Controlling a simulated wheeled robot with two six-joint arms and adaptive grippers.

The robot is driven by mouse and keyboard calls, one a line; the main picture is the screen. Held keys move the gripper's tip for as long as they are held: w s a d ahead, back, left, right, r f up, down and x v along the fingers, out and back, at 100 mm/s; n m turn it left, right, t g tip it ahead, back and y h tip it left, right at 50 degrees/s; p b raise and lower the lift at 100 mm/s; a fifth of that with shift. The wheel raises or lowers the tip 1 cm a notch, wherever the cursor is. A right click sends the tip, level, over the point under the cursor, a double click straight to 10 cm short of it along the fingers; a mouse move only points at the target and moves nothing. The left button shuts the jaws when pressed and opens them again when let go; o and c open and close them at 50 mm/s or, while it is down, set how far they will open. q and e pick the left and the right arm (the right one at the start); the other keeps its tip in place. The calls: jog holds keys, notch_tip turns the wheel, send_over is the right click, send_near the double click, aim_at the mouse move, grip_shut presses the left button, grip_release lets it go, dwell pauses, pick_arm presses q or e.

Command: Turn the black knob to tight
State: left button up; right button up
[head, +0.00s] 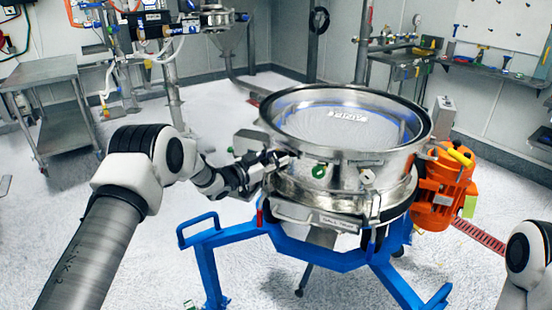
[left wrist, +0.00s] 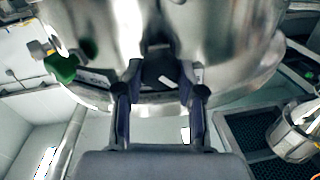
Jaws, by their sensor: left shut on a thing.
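The round steel sifter (head: 345,165) stands in the middle of the head view, with a mesh top. My left gripper (head: 272,162) reaches in from the left against the sifter's side. In the left wrist view, its two fingers (left wrist: 163,88) stand on either side of the black knob (left wrist: 158,68) and are shut on it. The knob sits against the shiny steel wall. In the head view the knob is mostly hidden by the fingers, and its marking cannot be read. My right gripper is out of view; only part of my right arm shows at the lower right.
A blue frame (head: 330,258) carries the sifter. An orange motor (head: 437,190) is fixed on its right. A green round fitting (head: 319,170) sits just right of my left gripper. A steel table (head: 48,75) stands at the back left. The floor at left is clear.

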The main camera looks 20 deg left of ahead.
pick_arm(q)
jog(key=shift+s+d+f+m+b, duration=0.1)
jog(key=shift+f+m+b, duration=0.05)
jog(key=shift+m+b, duration=2.85)
jog(key=shift+w+d+f+m+b, duration=0.1)
jog(key=shift+f+m+b, duration=0.05)
jog(key=shift+m+b, duration=2.9)
jog(key=shift+s+f+m+b, duration=0.1)
jog(key=shift+f+m+b, duration=0.05)
jog(key=shift+m+b, duration=2.85)
jog(key=o, duration=1.1)
jog(key=shift+r, duration=0.1)
jog(key=shift+o, duration=0.2)
